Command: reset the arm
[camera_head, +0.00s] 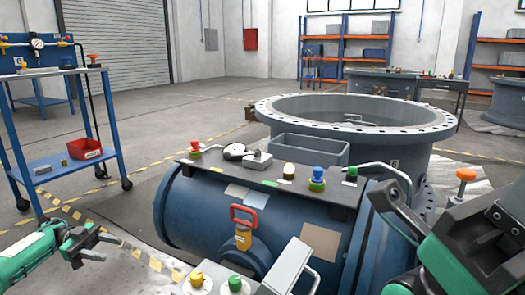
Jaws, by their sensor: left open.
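My left gripper (103,246) is at the lower left, its dark fingers apart and empty. It is held in front of the striped floor line, left of the big blue-grey valve body (190,215), and touches nothing. My right arm (455,250), green and black, fills the lower right corner. Dark parts at its front lie over the right end of the valve body in the picture. I cannot make out its jaws clearly. A red handle (243,215) on a yellow base stands on the front of the valve body.
A large open flanged ring (350,125) stands behind. A blue cart (65,165) with a red bin (84,149) is at left. Open floor lies between cart and ring.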

